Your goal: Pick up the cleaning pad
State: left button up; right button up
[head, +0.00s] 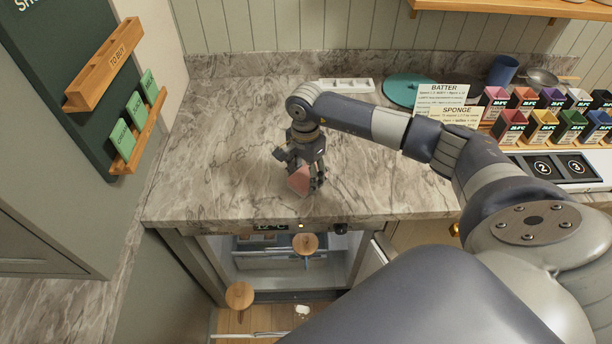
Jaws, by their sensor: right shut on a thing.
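A small pink pad (299,181), which looks like the cleaning pad, is between the fingers of my right gripper (304,184) in the head view. The gripper points down and is shut on the pad near the front edge of the marble counter (225,150). The fingers partly cover the pad. I cannot tell whether the pad touches the counter or is just above it. My left gripper is not in view.
Recipe cards (447,97), a teal disc (404,90), a white tray (346,85) and several colored boxes (540,127) stand at the back and right. An open compartment (280,270) with round wooden-topped items lies below the counter edge. The counter's left side is clear.

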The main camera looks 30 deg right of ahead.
notch_tip(320, 180, up, 3)
jog(key=shift+f+b, duration=0.1)
jog(key=shift+b, duration=1.1)
jog(key=s+a+r+b, duration=0.1)
jog(key=s+a+b, duration=0.4)
jog(key=s+a, duration=0.5)
jog(key=shift+s+a+r, duration=0.15)
jog(key=shift+s+r, duration=0.25)
jog(key=shift+s, duration=0.8)
jog(key=shift+o, duration=0.3)
